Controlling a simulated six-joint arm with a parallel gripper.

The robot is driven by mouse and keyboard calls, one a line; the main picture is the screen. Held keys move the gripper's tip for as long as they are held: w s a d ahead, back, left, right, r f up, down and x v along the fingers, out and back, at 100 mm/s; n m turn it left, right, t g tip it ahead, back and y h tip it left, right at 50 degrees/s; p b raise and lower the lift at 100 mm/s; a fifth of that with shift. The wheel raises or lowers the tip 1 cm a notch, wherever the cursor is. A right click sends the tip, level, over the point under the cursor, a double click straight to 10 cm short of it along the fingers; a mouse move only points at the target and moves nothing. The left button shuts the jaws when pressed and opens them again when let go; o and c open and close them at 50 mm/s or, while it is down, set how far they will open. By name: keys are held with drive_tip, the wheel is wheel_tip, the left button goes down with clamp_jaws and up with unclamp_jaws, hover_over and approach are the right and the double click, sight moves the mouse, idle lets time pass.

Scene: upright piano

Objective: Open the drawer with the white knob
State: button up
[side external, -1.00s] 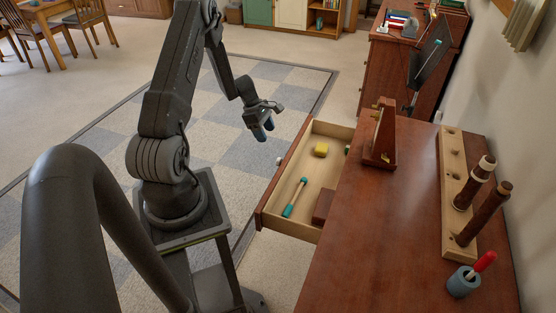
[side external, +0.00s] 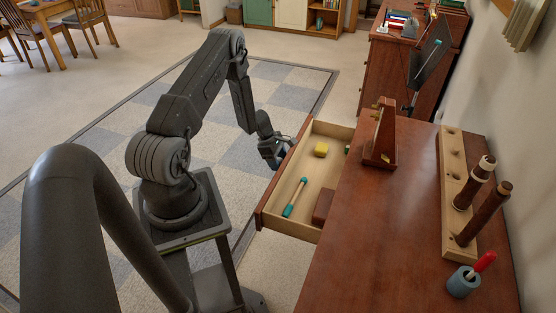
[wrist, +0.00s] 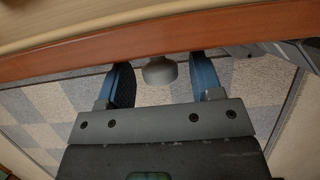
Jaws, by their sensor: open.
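The drawer (side external: 303,176) stands pulled out from the brown wooden cabinet in the side external view. Inside lie a yellow block (side external: 321,149), a teal-ended stick (side external: 295,197) and a brown block (side external: 323,207). My gripper (side external: 284,150) is at the outer face of the drawer front. In the wrist view my gripper (wrist: 160,78) is open, with one blue finger on each side of the pale round knob (wrist: 160,71). The knob sticks out from the drawer front (wrist: 205,36). I cannot tell whether either finger touches the knob. In the side external view the knob is hidden by my gripper.
The cabinet top (side external: 385,235) holds a wooden stand (side external: 381,140), a pegged rack (side external: 452,190) and a small grey-blue cup (side external: 463,281) with a red-handled tool. The checked rug (side external: 222,155) left of the drawer is open floor.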

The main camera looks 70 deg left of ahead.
clamp_jaws()
drive_tip(key=s+a, duration=0.3)
idle(0.6)
unclamp_jaws()
drive_tip(key=v, duration=1.4)
